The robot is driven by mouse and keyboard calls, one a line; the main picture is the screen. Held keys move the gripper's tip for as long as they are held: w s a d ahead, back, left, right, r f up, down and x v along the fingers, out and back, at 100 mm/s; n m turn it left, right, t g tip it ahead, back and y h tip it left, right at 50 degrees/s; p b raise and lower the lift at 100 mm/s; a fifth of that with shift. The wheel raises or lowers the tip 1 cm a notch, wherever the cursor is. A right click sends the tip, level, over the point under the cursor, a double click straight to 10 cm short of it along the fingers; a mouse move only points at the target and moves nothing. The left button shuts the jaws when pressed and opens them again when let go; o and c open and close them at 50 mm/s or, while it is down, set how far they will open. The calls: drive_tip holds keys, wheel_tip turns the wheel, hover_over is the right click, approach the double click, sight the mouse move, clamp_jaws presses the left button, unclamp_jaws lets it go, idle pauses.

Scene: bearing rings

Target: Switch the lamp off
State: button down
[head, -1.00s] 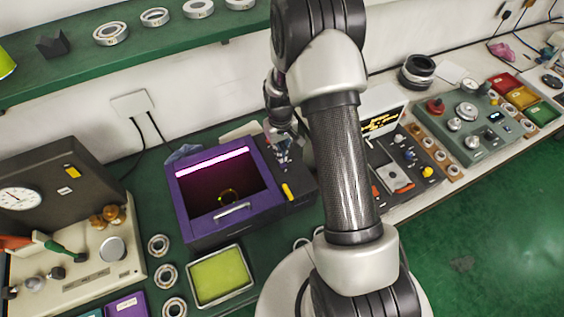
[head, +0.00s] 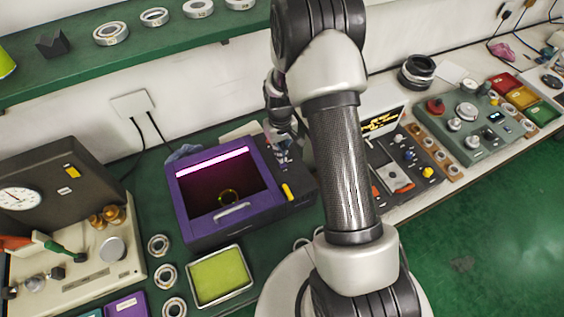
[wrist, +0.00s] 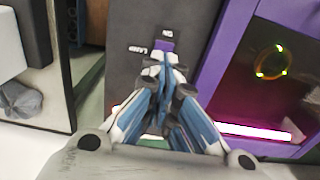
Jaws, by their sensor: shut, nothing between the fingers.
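The lamp (head: 212,160) is a glowing pink-white bar inside the purple viewing box (head: 232,215); it also shows lit in the wrist view (wrist: 255,132). A dark panel (wrist: 125,75) joins the box's side. On it is a small purple switch (wrist: 164,45), labelled LAMP and ON, partly hidden by my fingertips. My gripper (wrist: 166,62) is shut and empty, its tips at the near edge of the switch. I cannot tell whether they touch it. In the head view my gripper (head: 284,138) is over the panel's far end, partly hidden by my arm.
A yellow lever (head: 288,191) stands on the panel's near part. A ring (wrist: 271,62) glows yellow inside the box. A green-yellow tray (head: 220,276) and several bearing rings lie in front. A control unit (head: 400,172) with knobs stands right of my arm.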

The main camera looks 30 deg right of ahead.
drive_tip(key=shift+f+b, duration=0.75)
drive_tip(key=shift+f, duration=0.3)
drive_tip(key=shift+r, duration=0.1)
idle(0.3)
drive_tip(key=shift+r+p, duration=2.25)
drive_tip(key=shift+r, duration=1.2)
